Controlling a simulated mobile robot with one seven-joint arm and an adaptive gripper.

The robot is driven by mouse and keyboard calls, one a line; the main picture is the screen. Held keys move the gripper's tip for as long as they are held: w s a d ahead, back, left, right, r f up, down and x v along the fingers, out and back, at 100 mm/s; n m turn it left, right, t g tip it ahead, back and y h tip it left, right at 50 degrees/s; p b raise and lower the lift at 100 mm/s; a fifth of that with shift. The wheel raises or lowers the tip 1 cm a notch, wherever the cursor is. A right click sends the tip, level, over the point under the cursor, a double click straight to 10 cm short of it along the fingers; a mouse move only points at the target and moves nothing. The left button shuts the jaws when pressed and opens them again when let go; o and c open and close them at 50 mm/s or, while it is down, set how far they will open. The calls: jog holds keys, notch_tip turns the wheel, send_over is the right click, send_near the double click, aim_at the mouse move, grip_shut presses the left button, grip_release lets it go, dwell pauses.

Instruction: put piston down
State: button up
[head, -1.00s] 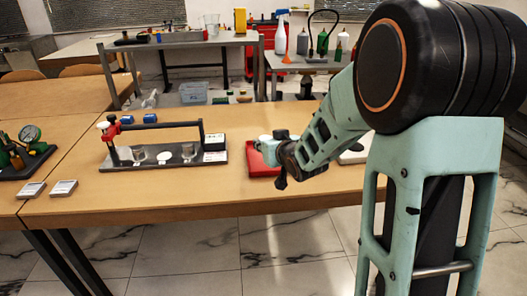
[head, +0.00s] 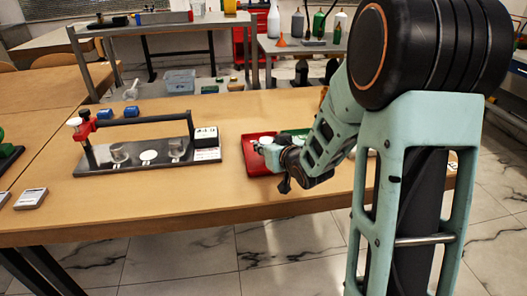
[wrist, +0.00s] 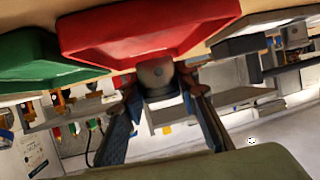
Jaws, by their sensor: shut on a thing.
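My gripper (wrist: 156,84) is shut on the piston (wrist: 155,72), a grey round piece between the two fingertips in the wrist view. The piston shows in front of the red tray (wrist: 150,38); I cannot tell whether it touches the tray. In the head view the red tray (head: 252,167) lies on the table to the right of the gauge rig. My gripper (head: 268,147) is over or at this tray there, and the wrist partly hides it. The piston cannot be made out clearly in the head view.
A green tray (wrist: 40,62) adjoins the red tray, largely hidden behind my arm in the head view. The gauge rig (head: 150,163), with a black bar and small cups, stands to the left. Bare wooden tabletop (head: 180,205) lies in front.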

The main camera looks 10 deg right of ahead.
jog(key=shift+f+b, duration=0.4)
jog(key=shift+f, duration=0.85)
jog(key=shift+f, duration=0.15)
jog(key=o, duration=1.2)
jog(key=shift+s, duration=0.1)
